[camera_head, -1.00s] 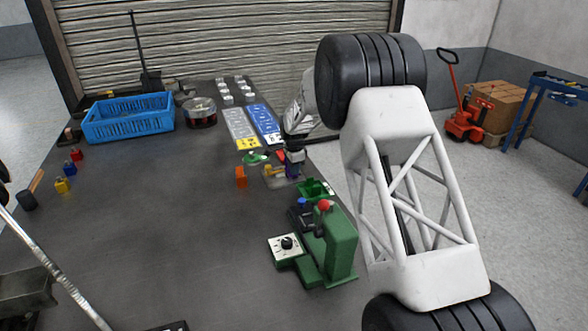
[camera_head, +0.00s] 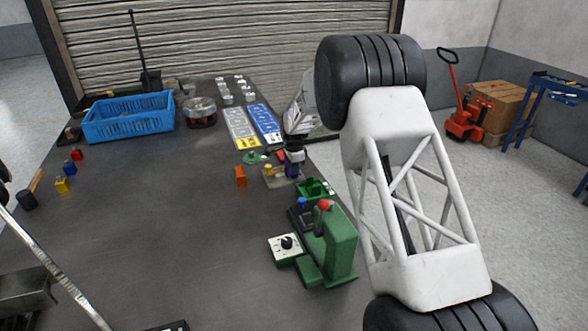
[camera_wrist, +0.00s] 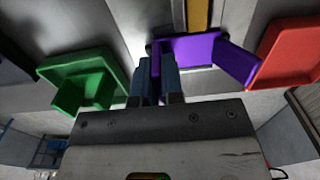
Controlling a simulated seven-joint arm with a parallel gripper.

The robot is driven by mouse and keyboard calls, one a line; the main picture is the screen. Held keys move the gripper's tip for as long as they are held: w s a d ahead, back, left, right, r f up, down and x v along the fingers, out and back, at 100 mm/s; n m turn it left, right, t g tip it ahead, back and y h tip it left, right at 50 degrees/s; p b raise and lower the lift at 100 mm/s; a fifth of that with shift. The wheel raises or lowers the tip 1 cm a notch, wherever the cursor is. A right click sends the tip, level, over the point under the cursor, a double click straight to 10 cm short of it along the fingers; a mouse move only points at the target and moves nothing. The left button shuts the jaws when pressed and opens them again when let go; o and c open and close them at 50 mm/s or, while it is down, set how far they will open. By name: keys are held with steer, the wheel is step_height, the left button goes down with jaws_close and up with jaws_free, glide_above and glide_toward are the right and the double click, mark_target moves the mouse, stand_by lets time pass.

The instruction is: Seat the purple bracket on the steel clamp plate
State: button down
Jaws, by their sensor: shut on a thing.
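The purple bracket (camera_head: 292,171) is in my gripper (camera_head: 293,158), low over the right part of the steel clamp plate (camera_head: 272,183). In the wrist view the purple bracket (camera_wrist: 200,50) has a flat part and an arm slanting to the right, and the closed fingers of my gripper (camera_wrist: 156,62) meet its left end. A yellow piece (camera_head: 268,171) stands on the plate, left of the bracket. A yellow bar (camera_wrist: 198,14) shows beyond the bracket in the wrist view. I cannot tell whether the bracket touches the plate.
An orange block (camera_head: 240,176) stands left of the plate, and a green part (camera_head: 254,157) lies behind it. A green tray (camera_head: 314,188) and a green machine with a red knob (camera_head: 338,240) stand in front, to the right. The bench's middle is clear.

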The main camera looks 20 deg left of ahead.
steer(key=c, duration=1.2)
jaws_free()
steer(key=shift+o, duration=0.2)
steer(key=shift+r, duration=0.1)
steer(key=shift+r, duration=3.9)
